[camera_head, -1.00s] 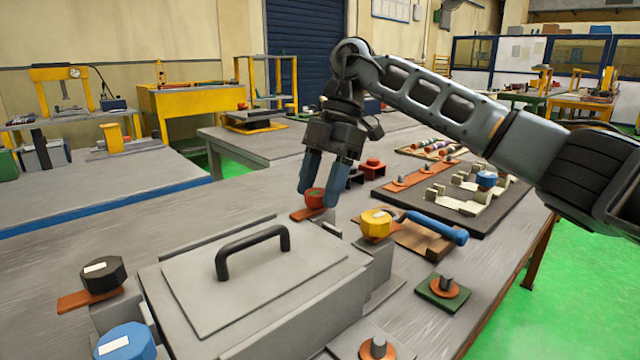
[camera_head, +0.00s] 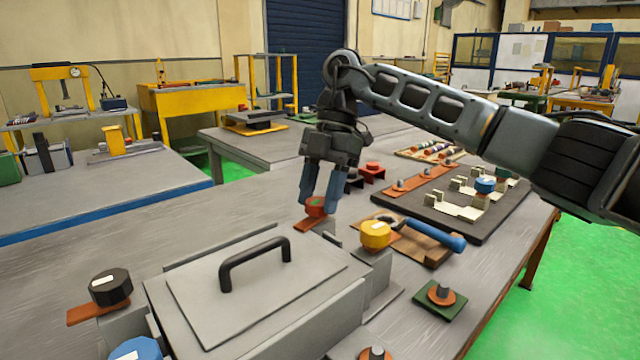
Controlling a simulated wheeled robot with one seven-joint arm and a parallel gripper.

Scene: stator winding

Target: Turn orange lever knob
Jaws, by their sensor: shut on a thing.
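A yellow knob (camera_head: 375,235) is close to the right, with a blue-handled tool (camera_head: 437,236) beyond. A black knob (camera_head: 110,287) and a blue knob (camera_head: 136,350) are at left. A black handle (camera_head: 255,262) rises from the box lid.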

